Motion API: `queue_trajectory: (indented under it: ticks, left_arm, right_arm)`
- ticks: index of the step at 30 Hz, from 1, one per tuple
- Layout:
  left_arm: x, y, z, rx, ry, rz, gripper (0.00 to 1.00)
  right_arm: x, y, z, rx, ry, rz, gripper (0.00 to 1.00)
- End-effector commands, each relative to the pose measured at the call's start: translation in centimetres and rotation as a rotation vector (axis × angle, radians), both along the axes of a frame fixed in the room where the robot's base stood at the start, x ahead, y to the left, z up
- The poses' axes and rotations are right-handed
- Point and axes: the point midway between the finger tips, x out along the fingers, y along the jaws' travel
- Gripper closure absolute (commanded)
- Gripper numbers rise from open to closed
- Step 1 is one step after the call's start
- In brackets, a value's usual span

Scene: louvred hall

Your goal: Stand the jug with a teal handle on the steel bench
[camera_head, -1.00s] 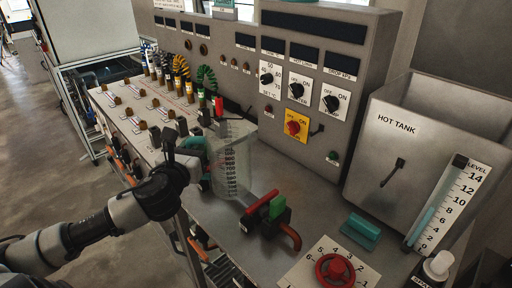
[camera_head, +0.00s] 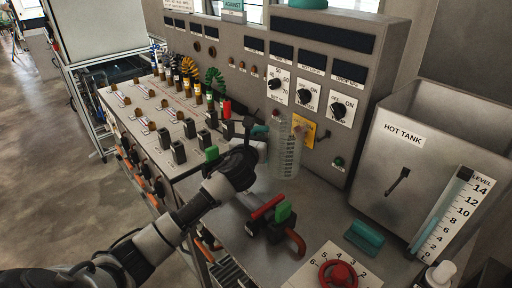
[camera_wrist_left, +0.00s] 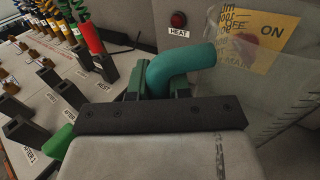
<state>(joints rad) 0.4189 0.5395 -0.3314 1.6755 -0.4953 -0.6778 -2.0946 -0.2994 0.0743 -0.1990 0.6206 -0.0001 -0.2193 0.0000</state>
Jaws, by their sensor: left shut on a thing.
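The clear jug (camera_head: 287,158) with printed scale marks stands about upright over the back of the steel bench (camera_head: 330,215), in front of the control panel. I cannot tell whether its base touches the bench. Its teal handle (camera_head: 261,130) points left, toward my left gripper (camera_head: 252,142), and is partly hidden by it. In the left wrist view the teal handle (camera_wrist_left: 178,68) sits between the jaws of my left gripper (camera_wrist_left: 155,92), which is shut on it. The see-through jug wall (camera_wrist_left: 255,85) fills the right there. My right gripper is out of view.
The control panel (camera_head: 285,60) rises right behind the jug. A teal block (camera_head: 364,237), a red knob (camera_head: 338,275) and the hot tank (camera_head: 410,150) are to the right. Switches and hose fittings crowd the left.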

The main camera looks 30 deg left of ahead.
Motion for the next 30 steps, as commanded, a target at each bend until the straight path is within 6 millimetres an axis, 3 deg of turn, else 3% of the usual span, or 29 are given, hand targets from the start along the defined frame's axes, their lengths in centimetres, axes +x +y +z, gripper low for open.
queue_trajectory:
  ticks: [9,23,24,28,30]
  left_arm:
    - [-0.1,0.0,-3.9,-0.002,0.001,0.002,1.0]
    - [0.3,0.0,-4.7,0.001,-0.002,0.001,1.0]
    - [0.3,0.0,-4.6,0.001,-0.001,0.001,0.77]
    - [0.3,0.0,-4.6,0.0,-0.001,0.001,0.57]
    - [0.3,0.0,-4.6,0.0,-0.001,0.001,0.56]
  right_arm:
    - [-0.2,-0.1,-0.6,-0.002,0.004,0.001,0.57]
    - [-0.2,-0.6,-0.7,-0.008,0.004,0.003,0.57]
    - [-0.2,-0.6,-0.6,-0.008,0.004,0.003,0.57]
    - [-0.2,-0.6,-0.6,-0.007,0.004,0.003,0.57]
    - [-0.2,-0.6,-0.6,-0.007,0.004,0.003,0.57]
